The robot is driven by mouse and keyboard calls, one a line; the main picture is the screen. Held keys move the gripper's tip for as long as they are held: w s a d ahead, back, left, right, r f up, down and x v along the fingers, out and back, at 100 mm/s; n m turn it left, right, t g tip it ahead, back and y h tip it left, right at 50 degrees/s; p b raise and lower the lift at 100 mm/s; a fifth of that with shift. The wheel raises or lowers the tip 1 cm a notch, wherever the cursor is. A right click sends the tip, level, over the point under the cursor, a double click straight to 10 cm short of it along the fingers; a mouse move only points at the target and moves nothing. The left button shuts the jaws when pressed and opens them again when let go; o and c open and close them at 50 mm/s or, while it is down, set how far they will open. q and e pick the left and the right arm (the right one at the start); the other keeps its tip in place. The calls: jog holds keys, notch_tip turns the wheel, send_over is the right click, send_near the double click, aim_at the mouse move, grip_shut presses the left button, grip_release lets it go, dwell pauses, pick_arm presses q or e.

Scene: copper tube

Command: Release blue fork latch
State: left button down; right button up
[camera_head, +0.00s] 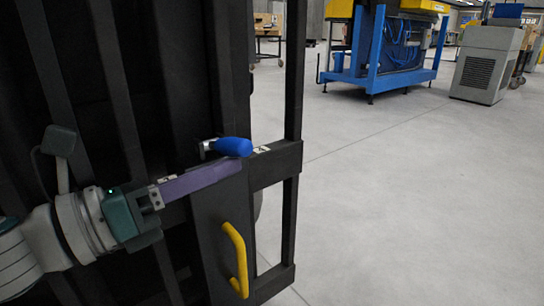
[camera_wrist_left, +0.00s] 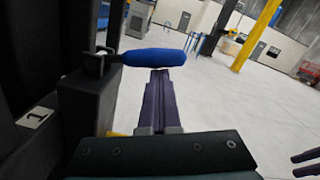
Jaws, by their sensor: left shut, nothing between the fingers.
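The blue fork latch (camera_head: 234,147) is a blue grip on a metal pivot at the edge of a black frame. In the left wrist view the blue latch (camera_wrist_left: 153,57) sticks out sideways from its pivot. My left gripper (camera_head: 238,165) is shut and empty, its long purple fingers pressed together. Their tips lie just beneath the blue grip; whether they touch it I cannot tell. In the left wrist view the left fingertips (camera_wrist_left: 160,74) point at the latch's underside. Two purple fingertips of my right gripper (camera_wrist_left: 304,162) show at the lower right edge, apart from each other.
A yellow handle (camera_head: 237,259) is on the black frame (camera_head: 276,165) below the latch. Black bars fill the left side. Open grey floor lies to the right. A blue-framed machine (camera_head: 372,50) and a grey cabinet (camera_head: 485,65) stand far back.

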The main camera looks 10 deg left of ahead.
pick_arm(q)
notch_tip(320, 180, up, 6)
jog(key=w+a+n+p, duration=0.2)
jog(key=n+p, duration=0.4)
jog(key=n, duration=0.1)
jog(key=shift+a+n+y, duration=0.3)
jog(key=shift+n, duration=0.1)
jog(key=shift+w+a+r, duration=0.1)
jog(key=shift+r, duration=0.05)
dwell(0.4)
